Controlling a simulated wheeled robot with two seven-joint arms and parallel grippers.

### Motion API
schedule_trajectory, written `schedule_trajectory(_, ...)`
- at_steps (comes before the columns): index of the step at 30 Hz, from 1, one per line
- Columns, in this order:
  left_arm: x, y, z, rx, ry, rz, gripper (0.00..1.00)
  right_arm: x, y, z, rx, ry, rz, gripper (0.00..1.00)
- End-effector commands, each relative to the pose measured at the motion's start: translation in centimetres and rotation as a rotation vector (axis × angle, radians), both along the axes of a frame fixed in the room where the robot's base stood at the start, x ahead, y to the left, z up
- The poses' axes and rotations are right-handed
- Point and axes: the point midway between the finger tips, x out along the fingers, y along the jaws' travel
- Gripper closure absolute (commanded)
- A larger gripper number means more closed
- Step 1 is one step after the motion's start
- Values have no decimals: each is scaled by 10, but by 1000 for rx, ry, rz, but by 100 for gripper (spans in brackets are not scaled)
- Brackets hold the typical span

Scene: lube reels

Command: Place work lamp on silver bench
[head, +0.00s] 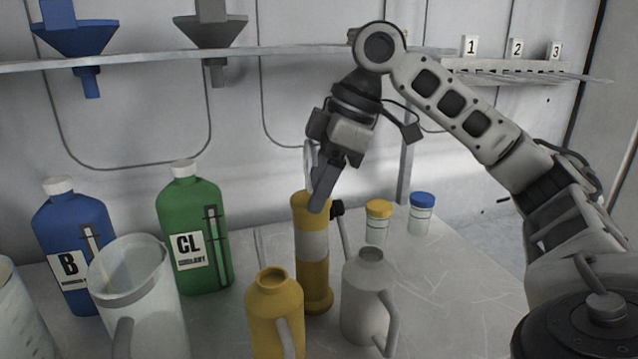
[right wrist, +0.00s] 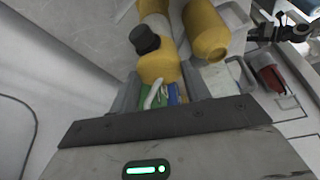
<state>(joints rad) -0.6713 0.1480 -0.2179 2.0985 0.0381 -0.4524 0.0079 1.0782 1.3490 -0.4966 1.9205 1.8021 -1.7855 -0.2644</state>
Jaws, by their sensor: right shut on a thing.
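The work lamp (head: 313,265) is a yellow upright cylinder with a grey band and a black knob on its side. My right gripper (head: 318,190) points down at its top and is shut on it. The right wrist view shows the lamp's yellow body (right wrist: 158,68) and black knob between the fingers. The lamp's base appears at the level of the pale grey, scratched bench top (head: 440,290); whether it touches is unclear. A dark jointed part at the upper right of the right wrist view looks like my left gripper (right wrist: 284,30); its jaws are unclear.
A yellow jug (head: 274,315) and a grey jug (head: 368,300) stand close in front of the lamp. Left are a green bottle (head: 195,240), a blue bottle (head: 70,235) and a clear pitcher (head: 135,290). Two small jars (head: 378,222) stand behind right. A shelf (head: 290,52) runs above.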

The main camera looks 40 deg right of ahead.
Motion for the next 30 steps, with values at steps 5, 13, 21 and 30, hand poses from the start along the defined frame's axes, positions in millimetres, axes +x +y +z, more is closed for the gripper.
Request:
schedule_trajectory(5,0,0,-1,-4,1,3,64,0,0,-2,0,0,0,31)
schedule_trajectory(13,0,0,0,-4,2,3,64,0,0,-1,0,0,0,31)
schedule_trajectory(21,-3,1,3,10,14,1,64,-8,-9,34,2,-4,-1,31)
schedule_trajectory(30,-5,4,14,32,27,-3,64,-23,-28,94,1,-3,-2,31)
